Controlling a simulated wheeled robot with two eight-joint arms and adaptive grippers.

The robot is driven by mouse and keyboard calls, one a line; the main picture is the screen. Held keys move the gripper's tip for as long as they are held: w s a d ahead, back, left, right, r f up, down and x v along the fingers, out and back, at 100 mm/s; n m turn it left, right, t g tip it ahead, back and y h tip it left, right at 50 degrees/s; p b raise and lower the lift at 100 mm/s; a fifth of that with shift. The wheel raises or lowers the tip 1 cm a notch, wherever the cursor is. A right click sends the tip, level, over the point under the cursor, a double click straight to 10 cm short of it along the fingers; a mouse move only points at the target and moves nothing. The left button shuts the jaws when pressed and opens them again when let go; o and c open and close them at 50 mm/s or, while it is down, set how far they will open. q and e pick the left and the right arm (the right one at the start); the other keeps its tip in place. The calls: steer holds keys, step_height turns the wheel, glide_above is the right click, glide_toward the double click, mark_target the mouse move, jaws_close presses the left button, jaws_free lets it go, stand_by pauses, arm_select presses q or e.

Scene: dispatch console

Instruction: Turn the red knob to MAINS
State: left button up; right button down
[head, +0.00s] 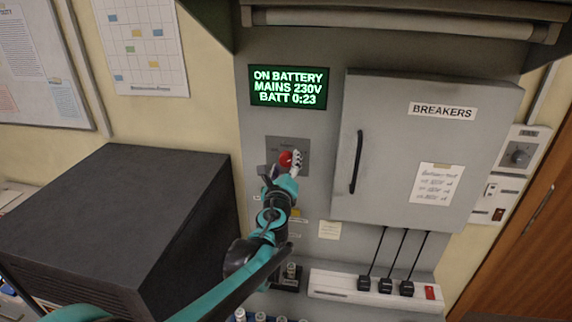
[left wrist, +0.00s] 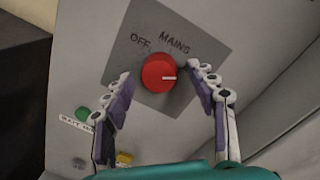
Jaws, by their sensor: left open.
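The red knob (left wrist: 158,73) sits on a dark grey square plate (left wrist: 190,25) marked OFF and MAINS. Its short white mark is at its right side in the left wrist view, not in line with the MAINS lettering. My left gripper (left wrist: 160,76) is open, with one finger on each side of the knob; whether they touch it I cannot tell. In the head view the red knob (head: 285,158) is partly hidden by my left gripper (head: 288,165). My right gripper is out of view.
A green display (head: 288,87) reads ON BATTERY, MAINS 230V, BATT 0:23. The closed breaker cabinet (head: 390,150) juts out right of the knob. A dark box (head: 130,200) stands at left. A green button (left wrist: 82,113) and a yellow one (left wrist: 124,159) sit below the plate.

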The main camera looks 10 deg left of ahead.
arm_select(q)
steer(key=shift+w, duration=0.3)
steer(key=c, duration=1.2)
steer(key=shift+o, duration=0.2)
steer(key=shift+n, duration=0.3)
steer(key=n, duration=0.5)
steer(key=shift+r, duration=0.1)
steer(key=n, duration=0.5)
steer(key=shift+a+n+g+h+p, duration=0.1)
steer(key=shift+n+g+h+p, duration=0.2)
steer(key=shift+n+p, duration=0.1)
